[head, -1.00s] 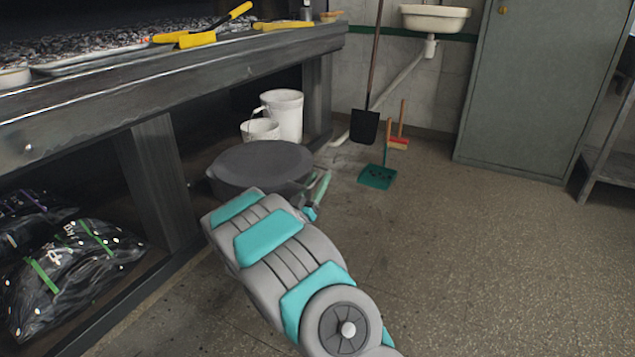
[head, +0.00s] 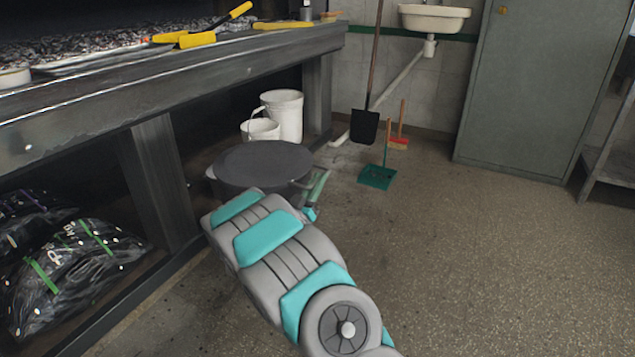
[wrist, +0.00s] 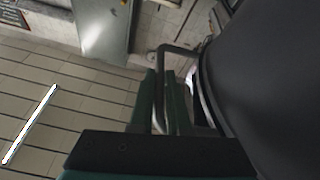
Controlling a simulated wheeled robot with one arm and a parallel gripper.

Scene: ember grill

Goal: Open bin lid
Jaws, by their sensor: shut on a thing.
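The bin (head: 262,185) is a dark round drum standing on the floor beside the bench, with a flat dark grey lid (head: 262,160) over its top. My gripper (head: 318,192) is at the bin's right side, partly hidden behind my arm. In the wrist view, the gripper's dark green fingers (wrist: 160,100) are closed around a grey bent bar handle (wrist: 178,49) at the edge of the large dark round lid (wrist: 275,80). The bin's lower front is hidden by my arm in the head view.
A long dark bench (head: 160,85) runs along the left, with black bags (head: 75,265) and white buckets (head: 283,115) under it. A shovel (head: 365,125) and green dustpan (head: 377,177) are by the back wall, near a grey cabinet (head: 520,90). The floor at right is clear.

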